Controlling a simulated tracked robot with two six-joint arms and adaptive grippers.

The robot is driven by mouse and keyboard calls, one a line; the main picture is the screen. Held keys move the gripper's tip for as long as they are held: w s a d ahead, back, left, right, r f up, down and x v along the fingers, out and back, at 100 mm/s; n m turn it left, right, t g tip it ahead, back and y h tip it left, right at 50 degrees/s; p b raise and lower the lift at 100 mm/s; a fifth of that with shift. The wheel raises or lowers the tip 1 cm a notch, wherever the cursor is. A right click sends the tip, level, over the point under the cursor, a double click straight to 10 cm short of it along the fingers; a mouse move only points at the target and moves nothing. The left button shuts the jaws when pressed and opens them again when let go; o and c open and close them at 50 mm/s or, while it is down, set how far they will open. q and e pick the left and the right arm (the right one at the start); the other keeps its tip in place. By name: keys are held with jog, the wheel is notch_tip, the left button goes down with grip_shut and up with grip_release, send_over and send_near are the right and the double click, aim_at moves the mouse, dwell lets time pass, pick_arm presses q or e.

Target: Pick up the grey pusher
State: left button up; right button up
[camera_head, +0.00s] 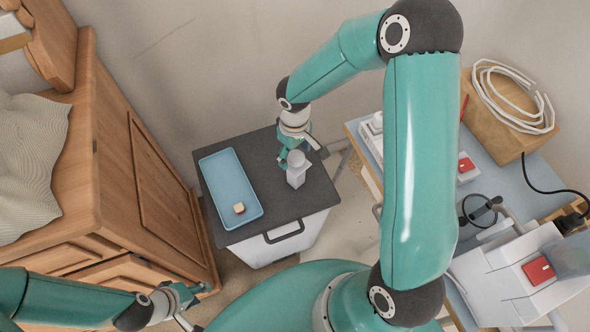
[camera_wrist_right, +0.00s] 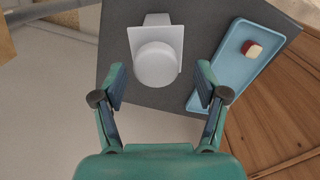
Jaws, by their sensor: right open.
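The grey pusher (camera_head: 297,170) stands upright on the dark top of a small cabinet, right of the blue tray. In the right wrist view the pusher (camera_wrist_right: 156,62) shows from above, with a round knob over a square plate. My right gripper (camera_head: 289,158) is just behind the pusher in the head view. In the wrist view my right gripper (camera_wrist_right: 160,90) is open, its fingers apart on either side of the pusher's near end, with nothing held. My left gripper (camera_head: 188,302) is at the lower left by the wooden dresser, far from the pusher; its jaw opening is unclear.
A blue tray (camera_head: 231,188) with a small pale block (camera_head: 239,208) lies on the dark cabinet top (camera_head: 262,150). A wooden dresser (camera_head: 140,180) stands left. A light blue table (camera_head: 505,185) with white devices and a wooden box (camera_head: 505,115) stands right.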

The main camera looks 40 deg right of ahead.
aim_at(296, 170)
jog(key=f, duration=0.7)
jog(key=shift+d+f+p, duration=0.2)
jog(key=shift+f+p, duration=0.05)
jog(key=shift+p, duration=0.05)
jog(key=c, duration=0.9)
jog(key=shift+o, duration=0.2)
jog(key=shift+r, duration=0.1)
